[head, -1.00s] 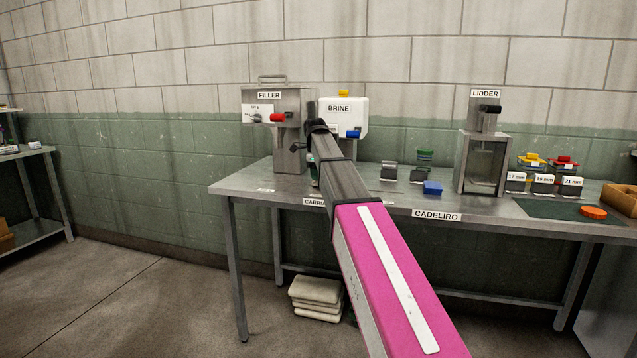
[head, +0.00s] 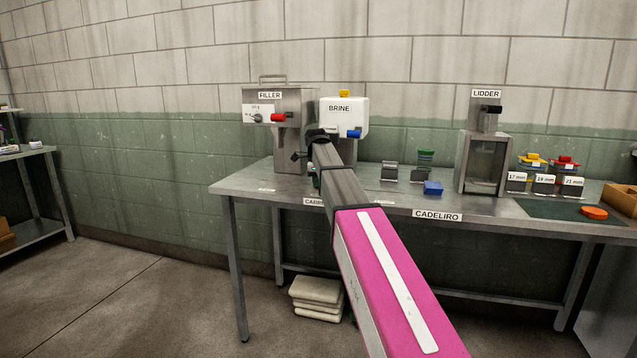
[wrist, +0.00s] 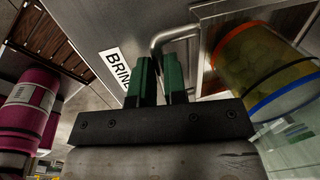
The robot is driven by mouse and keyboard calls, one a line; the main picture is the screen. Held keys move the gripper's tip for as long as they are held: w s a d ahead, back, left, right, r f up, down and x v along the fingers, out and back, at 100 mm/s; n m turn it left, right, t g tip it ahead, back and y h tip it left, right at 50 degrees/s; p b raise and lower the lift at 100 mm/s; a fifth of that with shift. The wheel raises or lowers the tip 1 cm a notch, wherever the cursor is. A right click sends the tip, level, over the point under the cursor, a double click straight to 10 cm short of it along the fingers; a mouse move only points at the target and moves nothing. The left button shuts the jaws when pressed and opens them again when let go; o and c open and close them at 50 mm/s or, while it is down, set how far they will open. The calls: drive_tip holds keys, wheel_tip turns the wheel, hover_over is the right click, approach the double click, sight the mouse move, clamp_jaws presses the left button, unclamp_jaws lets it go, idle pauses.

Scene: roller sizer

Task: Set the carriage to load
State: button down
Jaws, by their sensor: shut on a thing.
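My gripper (wrist: 157,75) shows in the wrist view with its two green fingers close together. They are shut on a bent bare-metal rod (wrist: 170,36), whose end runs down between them. I cannot tell for certain whether this rod is the carriage's handle. A jar of green pieces (wrist: 262,62), with a blue and an orange band, lies to the right of the fingers. In the head view my arm hides the gripper and most of the carriage area, behind the carriage label (head: 313,202) on the table edge.
The filler (head: 285,150) and the brine unit (head: 345,115) stand close behind my arm. The lidder (head: 483,160) stands farther right on the metal table (head: 290,188). The floor at left is clear.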

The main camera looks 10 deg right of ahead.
drive_tip(key=s+d, duration=0.3)
drive_tip(key=d, duration=0.4)
drive_tip(key=s+d, duration=0.3)
drive_tip(key=d, duration=0.5)
drive_tip(key=s+d, duration=0.4)
drive_tip(key=d, duration=0.3)
drive_tip(key=shift+d, duration=0.15)
drive_tip(key=c, duration=1.2)
unclamp_jaws()
drive_tip(key=shift+d, duration=0.1)
drive_tip(key=shift+o, duration=0.2)
drive_tip(key=shift+r, duration=0.5)
wheel_tip(320, 180, up, 10)
drive_tip(key=s, duration=0.2)
drive_tip(key=shift+a+f, duration=0.2)
drive_tip(key=shift+a, duration=0.25)
